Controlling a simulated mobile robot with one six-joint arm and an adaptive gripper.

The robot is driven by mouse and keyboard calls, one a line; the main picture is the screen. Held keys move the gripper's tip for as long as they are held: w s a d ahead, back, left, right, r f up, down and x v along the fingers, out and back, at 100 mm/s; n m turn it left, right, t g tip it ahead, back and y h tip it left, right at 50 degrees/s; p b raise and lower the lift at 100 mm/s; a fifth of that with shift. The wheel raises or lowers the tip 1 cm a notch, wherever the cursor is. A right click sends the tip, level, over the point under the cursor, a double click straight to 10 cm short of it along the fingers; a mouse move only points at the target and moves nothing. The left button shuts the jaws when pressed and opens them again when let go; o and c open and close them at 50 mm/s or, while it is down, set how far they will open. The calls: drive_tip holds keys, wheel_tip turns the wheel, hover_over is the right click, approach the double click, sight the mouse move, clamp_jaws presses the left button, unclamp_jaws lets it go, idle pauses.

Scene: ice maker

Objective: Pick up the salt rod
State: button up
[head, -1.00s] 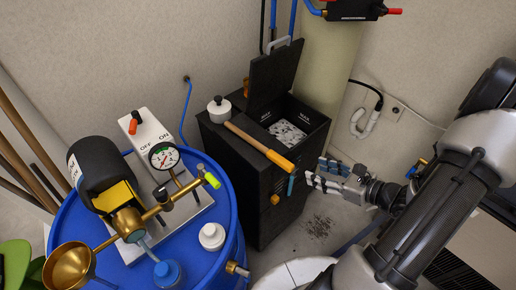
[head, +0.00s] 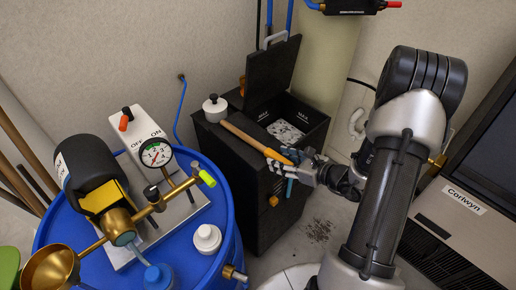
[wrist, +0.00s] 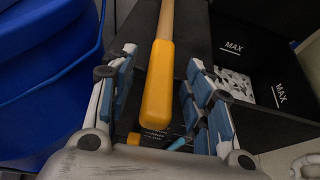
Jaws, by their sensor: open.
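The salt rod (head: 246,138) has a pale wooden shaft and a yellow-orange handle. It lies across the top of the black ice maker (head: 224,150), its handle overhanging the front edge. In the wrist view the rod (wrist: 158,85) runs between the two fingers, handle end nearest the palm. My gripper (head: 303,164) is at the handle end, with blue-padded fingers. In the wrist view my gripper (wrist: 160,66) is open, a finger on each side of the handle with visible gaps. Part of the handle end is hidden by the fingers in the head view.
The ice maker's bin (head: 288,132) is open, its lid (head: 270,72) raised, with ice inside. A white pot with a black knob (head: 216,108) stands beside the rod. A blue barrel (head: 222,240) with a gauge and brass fittings is at left. A labelled machine (head: 462,200) is at right.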

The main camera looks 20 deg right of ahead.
drive_tip(key=shift+w, duration=0.1)
drive_tip(key=c, duration=1.1)
clamp_jaws()
drive_tip(key=shift+r, duration=0.15)
